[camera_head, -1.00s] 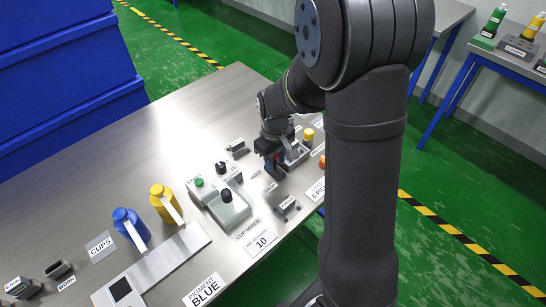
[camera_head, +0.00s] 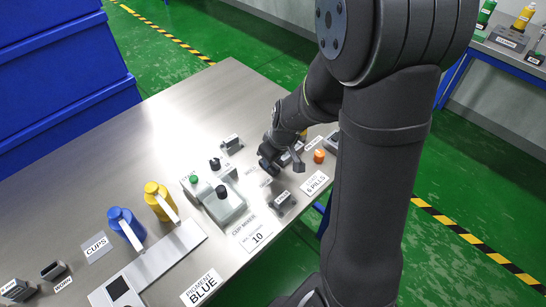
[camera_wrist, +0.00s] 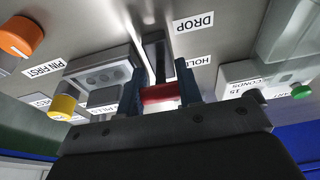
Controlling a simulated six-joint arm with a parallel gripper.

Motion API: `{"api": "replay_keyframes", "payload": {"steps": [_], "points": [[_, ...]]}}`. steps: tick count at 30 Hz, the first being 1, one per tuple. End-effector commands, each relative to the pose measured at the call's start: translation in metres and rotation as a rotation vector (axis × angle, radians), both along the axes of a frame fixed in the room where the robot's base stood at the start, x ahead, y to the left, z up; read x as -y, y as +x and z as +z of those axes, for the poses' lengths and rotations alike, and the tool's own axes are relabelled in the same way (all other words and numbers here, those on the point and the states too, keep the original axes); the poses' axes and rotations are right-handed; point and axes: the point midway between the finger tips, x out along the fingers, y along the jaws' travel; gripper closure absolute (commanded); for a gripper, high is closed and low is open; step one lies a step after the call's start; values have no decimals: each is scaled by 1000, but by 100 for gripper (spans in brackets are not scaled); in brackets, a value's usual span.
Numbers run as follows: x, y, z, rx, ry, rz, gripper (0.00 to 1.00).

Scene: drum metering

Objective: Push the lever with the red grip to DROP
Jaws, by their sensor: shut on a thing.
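The lever's red grip (camera_wrist: 160,93) lies across between my gripper's blue fingers in the wrist view. My gripper (camera_wrist: 161,88) is shut on it. The grey lever bar (camera_wrist: 154,60) runs from the grip to a dark slot in the panel. A DROP label (camera_wrist: 193,22) and a HOLD label (camera_wrist: 196,62) sit beside the slot; the grip lies nearer HOLD in the picture. In the head view my gripper (camera_head: 268,163) is low over the table's right part, and the red grip is hidden there.
A grey housing with a yellow knob (camera_wrist: 63,104) and an orange knob (camera_wrist: 20,37) stand on one side of the lever. A unit with a green button (camera_wrist: 300,91) stands on the other. Blue (camera_head: 126,228) and yellow bottles (camera_head: 160,201) stand farther left on the table (camera_head: 140,150).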

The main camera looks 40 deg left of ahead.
Motion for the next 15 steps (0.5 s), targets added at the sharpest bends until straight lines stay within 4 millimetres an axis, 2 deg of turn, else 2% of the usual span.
{"api": "replay_keyframes", "payload": {"steps": [3,4,6,7,15], "points": [[-1,1,1,2,3,0,100],[-1,1,1,2,3,0,62],[-1,0,1,2,2,0,48],[-1,0,1,1,2,1,45],[0,0,1,1,1,0,45]]}}
